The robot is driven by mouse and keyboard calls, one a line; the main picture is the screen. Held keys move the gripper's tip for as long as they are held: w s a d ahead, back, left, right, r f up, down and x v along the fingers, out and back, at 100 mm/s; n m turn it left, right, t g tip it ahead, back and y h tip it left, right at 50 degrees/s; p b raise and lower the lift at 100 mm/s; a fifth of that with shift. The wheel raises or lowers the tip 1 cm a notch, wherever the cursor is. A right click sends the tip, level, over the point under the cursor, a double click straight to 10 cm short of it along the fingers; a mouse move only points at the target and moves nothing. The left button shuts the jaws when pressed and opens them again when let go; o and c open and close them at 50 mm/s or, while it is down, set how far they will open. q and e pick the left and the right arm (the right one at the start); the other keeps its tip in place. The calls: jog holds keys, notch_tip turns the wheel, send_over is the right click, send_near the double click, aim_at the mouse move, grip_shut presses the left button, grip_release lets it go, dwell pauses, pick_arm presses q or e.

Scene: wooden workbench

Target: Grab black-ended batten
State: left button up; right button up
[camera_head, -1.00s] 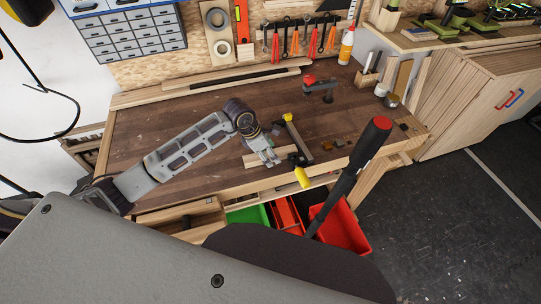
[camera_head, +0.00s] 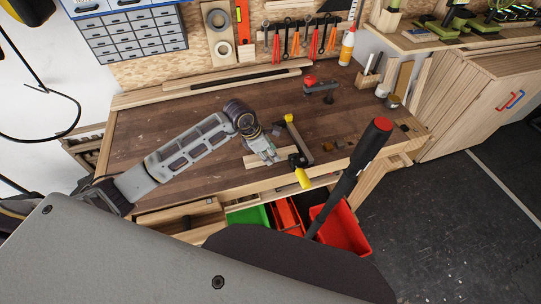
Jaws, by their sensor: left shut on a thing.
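A short pale wooden batten (camera_head: 254,162) lies near the front edge of the workbench. My left gripper (camera_head: 270,158) comes down over it from the left and is shut on it. The fingers cover the batten's middle, and its right part runs toward the clamp. The dark patch at that right end lies beside the clamp's dark jaw, so I cannot tell whether the end itself is black. My right gripper is not in view.
A bar clamp with a yellow handle (camera_head: 303,178) stands at the bench front, just right of my left gripper. A red-topped tool (camera_head: 321,87) sits behind it. Long strips (camera_head: 206,88) lie along the back. Red bins (camera_head: 340,230) are below. The bench's left half (camera_head: 150,125) is clear.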

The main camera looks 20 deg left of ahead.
pick_arm(q)
jog(key=shift+r, duration=0.85)
notch_tip(320, 180, up, 6)
jog(key=shift+r+b, duration=0.25)
jog(key=shift+b, duration=0.35)
jog(key=shift+r, duration=0.9)
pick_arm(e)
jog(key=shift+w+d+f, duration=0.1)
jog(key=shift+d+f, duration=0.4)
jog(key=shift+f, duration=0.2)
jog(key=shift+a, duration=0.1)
